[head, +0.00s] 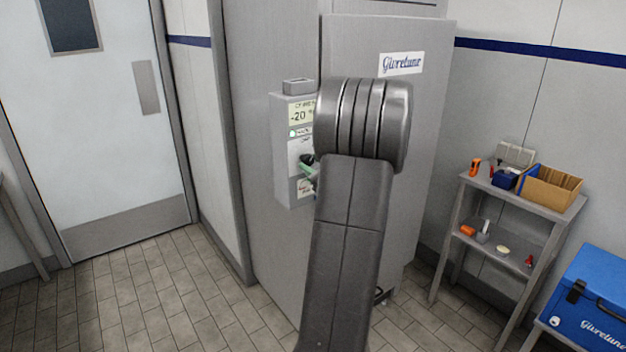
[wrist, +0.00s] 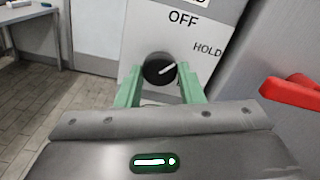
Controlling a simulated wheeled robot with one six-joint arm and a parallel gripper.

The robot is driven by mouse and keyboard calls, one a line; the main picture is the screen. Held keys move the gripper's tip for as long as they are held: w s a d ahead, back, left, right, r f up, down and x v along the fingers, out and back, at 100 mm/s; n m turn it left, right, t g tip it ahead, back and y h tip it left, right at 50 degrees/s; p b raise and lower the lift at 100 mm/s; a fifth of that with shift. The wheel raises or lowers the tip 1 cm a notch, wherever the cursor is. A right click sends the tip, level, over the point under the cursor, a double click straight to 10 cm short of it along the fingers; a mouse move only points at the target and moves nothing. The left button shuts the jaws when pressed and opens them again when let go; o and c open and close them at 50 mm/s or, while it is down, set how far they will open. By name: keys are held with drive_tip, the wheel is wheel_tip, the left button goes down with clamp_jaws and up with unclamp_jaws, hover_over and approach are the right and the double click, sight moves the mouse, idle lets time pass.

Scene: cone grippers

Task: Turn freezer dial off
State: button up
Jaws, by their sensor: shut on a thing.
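The freezer dial (wrist: 153,71) is a round black knob on a light grey control panel, seen in the wrist view. Its white pointer line aims right and slightly up, toward the HOLD label and away from the OFF label above. My gripper (wrist: 160,73) has its green fingers on both sides of the dial and is shut on it. In the head view, the control box (head: 283,150) on the freezer front shows a -20 display. My gripper (head: 309,166) reaches the dial there, and my arm hides part of the box.
A red handle-like part (wrist: 292,93) sticks out right of the panel in the wrist view. A grey shelf (head: 515,195) with small items and a cardboard box stands right, beside a blue cooler (head: 590,300). The tiled floor at left is clear before a white door (head: 105,130).

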drive_tip(key=n+b, duration=0.1)
drive_tip(key=b, duration=0.2)
drive_tip(key=n+b, duration=0.4)
drive_tip(key=b, duration=0.1)
drive_tip(key=shift+f+b, duration=0.3)
drive_tip(key=n+b, duration=0.3)
drive_tip(key=shift+r+b, duration=0.25)
drive_tip(key=shift+b, duration=0.05)
drive_tip(key=shift+r, duration=0.1)
drive_tip(key=o, duration=1)
drive_tip(key=b+v, duration=0.1)
drive_tip(key=v, duration=1.3)
drive_tip(key=shift+w, duration=0.15)
